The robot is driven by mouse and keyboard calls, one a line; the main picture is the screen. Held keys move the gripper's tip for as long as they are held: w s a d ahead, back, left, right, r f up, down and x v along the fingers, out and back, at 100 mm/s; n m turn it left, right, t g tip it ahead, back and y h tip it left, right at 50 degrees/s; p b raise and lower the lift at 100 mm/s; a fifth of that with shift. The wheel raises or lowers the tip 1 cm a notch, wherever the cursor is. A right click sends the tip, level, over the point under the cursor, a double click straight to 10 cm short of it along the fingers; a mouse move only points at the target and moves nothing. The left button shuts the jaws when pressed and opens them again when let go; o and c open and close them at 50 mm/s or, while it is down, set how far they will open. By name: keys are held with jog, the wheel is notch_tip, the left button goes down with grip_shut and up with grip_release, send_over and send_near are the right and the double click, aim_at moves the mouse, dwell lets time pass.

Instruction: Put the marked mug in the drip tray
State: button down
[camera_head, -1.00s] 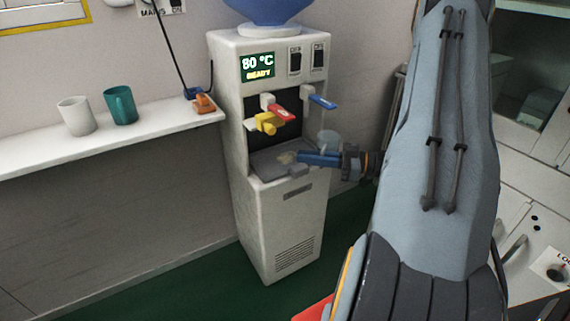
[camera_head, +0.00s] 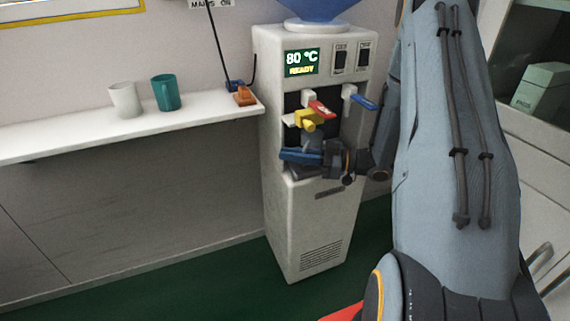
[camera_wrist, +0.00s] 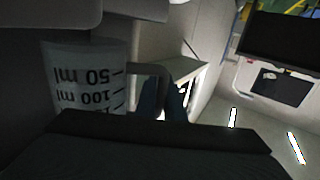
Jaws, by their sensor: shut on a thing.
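The marked mug (camera_wrist: 85,80) is translucent with dark ml markings, which read upside down in the wrist view. Its handle (camera_wrist: 150,72) points right there. My gripper (camera_head: 312,156), with blue fingers, is shut on the mug by the handle. In the head view the mug (camera_head: 312,141) shows as a small grey-blue shape in the dispenser bay, below the yellow tap and just behind the fingers. The grey drip tray (camera_head: 296,173) lies at the bottom of the bay, mostly hidden by my gripper. I cannot tell whether the mug touches the tray.
The white water dispenser (camera_head: 318,225) reads 80 °C READY. A shelf (camera_head: 60,138) at left holds a white mug (camera_head: 124,100), a teal mug (camera_head: 166,93) and an orange item (camera_head: 244,96).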

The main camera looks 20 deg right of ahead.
jog(key=shift+w+a+f, duration=0.15)
jog(key=shift+a+f, duration=0.1)
jog(key=shift+f, duration=0.35)
jog(key=shift+w+a+f, duration=0.2)
jog(key=shift+a+f, duration=0.1)
jog(key=shift+f, duration=0.25)
jog(key=shift+w+a+f, duration=0.15)
jog(key=shift+a+f, duration=0.1)
jog(key=shift+f, duration=0.35)
jog(key=shift+f, duration=0.15)
jog(key=c, duration=1.9)
grip_release()
jog(key=shift+o, duration=0.2)
